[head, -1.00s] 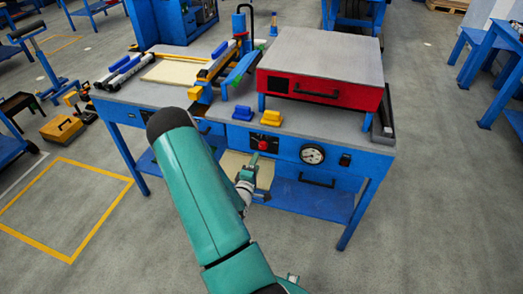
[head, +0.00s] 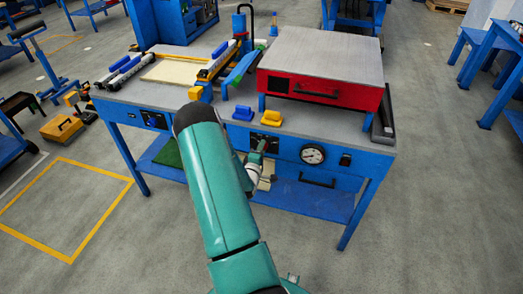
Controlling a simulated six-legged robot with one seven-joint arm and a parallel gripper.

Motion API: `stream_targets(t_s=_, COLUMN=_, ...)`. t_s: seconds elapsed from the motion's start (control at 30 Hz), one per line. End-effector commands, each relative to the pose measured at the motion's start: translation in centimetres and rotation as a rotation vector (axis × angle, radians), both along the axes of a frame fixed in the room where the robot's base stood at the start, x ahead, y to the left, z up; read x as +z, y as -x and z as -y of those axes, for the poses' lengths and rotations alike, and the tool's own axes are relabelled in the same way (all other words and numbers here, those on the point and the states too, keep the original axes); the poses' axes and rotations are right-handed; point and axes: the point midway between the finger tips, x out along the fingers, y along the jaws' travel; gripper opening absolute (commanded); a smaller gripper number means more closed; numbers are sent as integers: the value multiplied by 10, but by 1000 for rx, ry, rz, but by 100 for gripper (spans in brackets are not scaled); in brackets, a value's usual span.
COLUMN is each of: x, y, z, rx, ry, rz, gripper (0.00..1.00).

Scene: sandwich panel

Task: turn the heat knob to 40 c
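On the front of the blue workbench is a small dark control panel (head: 257,137). The red knob on it, seen a second ago, is now hidden behind my gripper (head: 263,146). My gripper points at this panel and overlaps the knob's place. I cannot tell whether it touches the knob, or whether its fingers are open or shut. A round white-faced gauge (head: 313,154) sits to the right of the panel. Its markings are too small to read, and no 40 c mark can be made out.
A red press box (head: 318,80) stands on the workbench (head: 210,98), with a yellow block (head: 271,117) and a blue block (head: 243,113) near the front edge. A black switch (head: 345,160) is right of the gauge.

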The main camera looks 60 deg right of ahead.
Motion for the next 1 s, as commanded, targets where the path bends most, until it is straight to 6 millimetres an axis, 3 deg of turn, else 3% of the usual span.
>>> stream_targets(t_s=0.47, x=0, y=0, z=0, rx=0, ry=-8, rz=58, gripper=11)
stream_targets(t_s=1.0, x=0, y=0, z=-1, rx=1, ry=-74, rz=472, gripper=11)
